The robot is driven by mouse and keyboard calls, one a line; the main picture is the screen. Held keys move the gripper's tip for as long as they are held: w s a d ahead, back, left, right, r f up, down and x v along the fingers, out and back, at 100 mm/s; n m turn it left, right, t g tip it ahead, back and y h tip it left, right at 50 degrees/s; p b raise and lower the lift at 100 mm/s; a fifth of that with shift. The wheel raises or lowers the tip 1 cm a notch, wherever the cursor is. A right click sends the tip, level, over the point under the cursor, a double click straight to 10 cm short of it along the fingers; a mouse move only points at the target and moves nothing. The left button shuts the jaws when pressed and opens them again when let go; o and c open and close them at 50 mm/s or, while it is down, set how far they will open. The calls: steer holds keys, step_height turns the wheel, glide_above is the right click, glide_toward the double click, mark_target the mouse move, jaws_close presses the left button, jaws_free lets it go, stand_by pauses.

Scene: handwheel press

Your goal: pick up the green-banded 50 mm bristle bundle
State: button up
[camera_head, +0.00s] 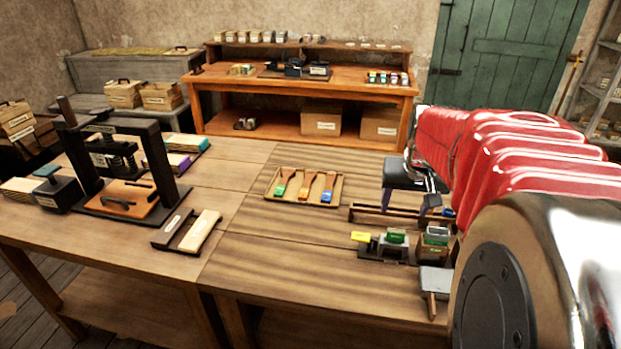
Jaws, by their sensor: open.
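My gripper (407,205) hangs below the end of my red arm at the right of the table, with its fingers apart and nothing seen between them. Just nearer than it stand a small green-marked piece (396,237) in a grey holder and another green-marked piece (437,236) in a block-like holder. Either may be the green-banded bristle bundle; the lengths are too small to read. A flat tray (270,196) left of the gripper holds brush-like pieces with green, orange and blue ends. My arm hides part of the table's right side.
A yellow piece (361,237) sits left of the holders, and a low wooden rail (362,213) lies behind them. A grey-headed tool (435,282) lies at the front edge. A dark handwheel press (84,170) stands at the left. The table's middle front is clear.

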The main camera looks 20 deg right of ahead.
steer(key=shift+w+d, duration=0.25)
steer(key=shift+d, duration=0.35)
steer(key=shift+f, duration=0.15)
glide_above(397, 231)
steer(key=s+a, duration=0.1)
steer(key=s, duration=0.1)
step_height(397, 231, down, 8)
steer(key=shift+a, duration=0.2)
steer(key=shift+w, duration=0.1)
steer(key=shift+x, duration=2.55)
steer(key=c, duration=1.2)
